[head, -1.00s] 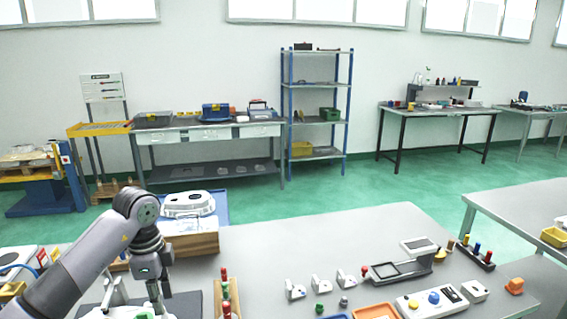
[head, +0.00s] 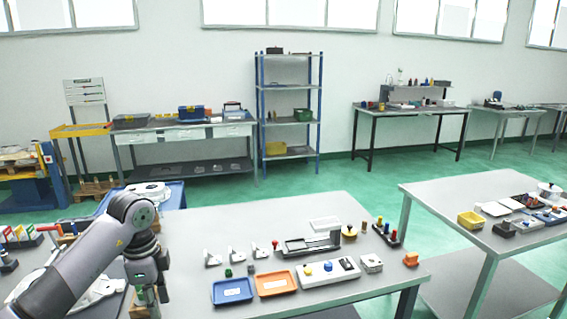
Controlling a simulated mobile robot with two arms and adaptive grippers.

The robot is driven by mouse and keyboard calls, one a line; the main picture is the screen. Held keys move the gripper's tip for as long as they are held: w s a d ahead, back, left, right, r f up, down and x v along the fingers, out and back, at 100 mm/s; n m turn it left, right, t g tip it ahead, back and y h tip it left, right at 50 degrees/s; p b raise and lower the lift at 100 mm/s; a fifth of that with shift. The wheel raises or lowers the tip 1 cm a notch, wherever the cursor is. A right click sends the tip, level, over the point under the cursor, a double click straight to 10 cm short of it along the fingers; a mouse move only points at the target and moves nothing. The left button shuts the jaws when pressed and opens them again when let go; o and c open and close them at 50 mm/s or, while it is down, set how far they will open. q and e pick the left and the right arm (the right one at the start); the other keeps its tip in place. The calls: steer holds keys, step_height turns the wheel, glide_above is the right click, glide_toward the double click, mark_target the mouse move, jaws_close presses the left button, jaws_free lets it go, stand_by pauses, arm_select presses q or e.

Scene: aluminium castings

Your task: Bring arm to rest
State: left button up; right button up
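My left arm comes in from the lower left, grey with a dark wrist. Its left gripper (head: 147,298) points down over the left part of the near workbench (head: 205,225), close to the bottom edge of the picture. Whether its fingers are apart or together is too small and partly cut off to tell. I see nothing clearly held in it. White castings (head: 98,289) lie on the bench left of the gripper. My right gripper is not in view.
A blue tray (head: 232,291) and an orange tray (head: 275,283) stand on the bench right of the gripper. Another bench (head: 430,199) stands to the right, with green floor between.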

arm_select(q)
steer(key=d+f+m+h, duration=0.4)
steer(key=d+f+h, duration=0.95)
steer(key=d, duration=0.55)
steer(key=w+a+f+n+t+y, duration=0.1)
steer(key=a+f+n+t, duration=0.1)
steer(key=f+n+t, duration=0.4)
steer(key=w+a+f+n+t, duration=0.15)
steer(key=f+t, duration=0.25)
steer(key=f, duration=0.4)
steer(key=s+a+f+n+y+b, duration=0.1)
steer(key=s+a+f+n+y, duration=0.35)
steer(key=s+f, duration=0.6)
steer(key=s+a+f+n+y, duration=0.3)
steer(key=s+a+f+y, duration=0.3)
steer(key=f, duration=0.7)
steer(key=s+f+g, duration=0.3)
steer(key=s+f, duration=0.1)
steer(key=s, duration=0.7)
steer(key=s+a+f+n+g+y, duration=0.1)
steer(key=s+f+g, duration=0.2)
steer(key=s, duration=0.8)
steer(key=s+f+g+y, duration=0.1)
steer(key=s+f+g, duration=0.2)
steer(key=s, duration=0.9)
step_height(320, 180, down, 2)
steer(key=shift+a+f+n, duration=0.1)
steer(key=shift+a+n, duration=0.2)
steer(key=shift+n, duration=0.1)
